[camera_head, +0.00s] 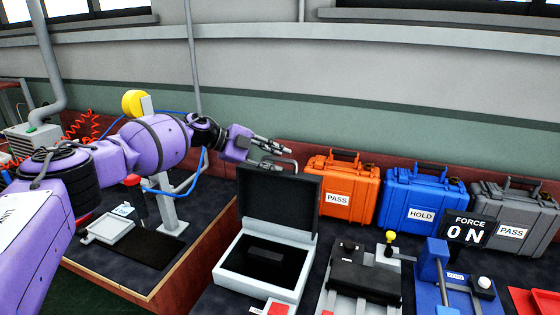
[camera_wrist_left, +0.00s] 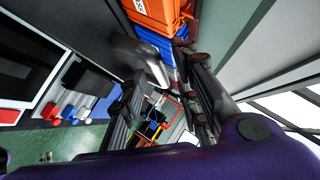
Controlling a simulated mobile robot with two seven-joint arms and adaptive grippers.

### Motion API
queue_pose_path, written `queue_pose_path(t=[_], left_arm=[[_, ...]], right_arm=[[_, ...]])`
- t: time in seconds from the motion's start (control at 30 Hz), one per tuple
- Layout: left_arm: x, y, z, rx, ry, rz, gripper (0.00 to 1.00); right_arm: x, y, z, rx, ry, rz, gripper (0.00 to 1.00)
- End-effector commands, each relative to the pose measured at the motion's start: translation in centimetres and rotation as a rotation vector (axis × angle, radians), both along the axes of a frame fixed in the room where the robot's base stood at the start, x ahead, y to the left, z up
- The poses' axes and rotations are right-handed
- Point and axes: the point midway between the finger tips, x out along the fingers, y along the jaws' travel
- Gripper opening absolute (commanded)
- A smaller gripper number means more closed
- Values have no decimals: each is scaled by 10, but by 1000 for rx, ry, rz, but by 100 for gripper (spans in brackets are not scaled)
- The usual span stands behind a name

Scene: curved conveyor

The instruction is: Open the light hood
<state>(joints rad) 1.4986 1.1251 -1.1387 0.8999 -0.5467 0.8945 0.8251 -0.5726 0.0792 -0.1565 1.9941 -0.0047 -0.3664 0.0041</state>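The light hood is a dark panel (camera_head: 275,200) standing raised at the back of a white-rimmed box (camera_head: 232,268). The box's dark inside shows, with a black block (camera_head: 264,250) in it. A grey bar handle (camera_head: 287,160) sits at the hood's top edge; it also shows in the left wrist view (camera_wrist_left: 135,50). My left gripper (camera_head: 268,152) is at the handle, its fingers spread. In the left wrist view the fingers (camera_wrist_left: 168,100) are apart, with the handle's end near the gap; contact is unclear. My right gripper is out of view.
Orange (camera_head: 347,185), blue (camera_head: 423,202) and grey (camera_head: 510,215) cases stand behind and right of the box. A black fixture (camera_head: 365,275) and a blue press (camera_head: 432,262) are at its right. A bench with a scale (camera_head: 110,228) is at the left.

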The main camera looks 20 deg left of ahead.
Motion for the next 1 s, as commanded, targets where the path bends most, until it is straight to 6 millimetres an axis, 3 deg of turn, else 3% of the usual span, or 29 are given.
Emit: queue_pose_path(t=[0.2, 0.4, 0.6, 1.0], left_arm=[[-24, 37, 24, 2, -3, 2, 30], [-42, 62, 40, 2, -1, 2, 30], [-50, 72, 48, 1, -3, 1, 30], [-50, 72, 48, 1, -3, 1, 30]], right_arm=[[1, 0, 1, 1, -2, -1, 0], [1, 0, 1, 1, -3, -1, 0], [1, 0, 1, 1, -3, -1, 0], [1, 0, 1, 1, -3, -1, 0]])
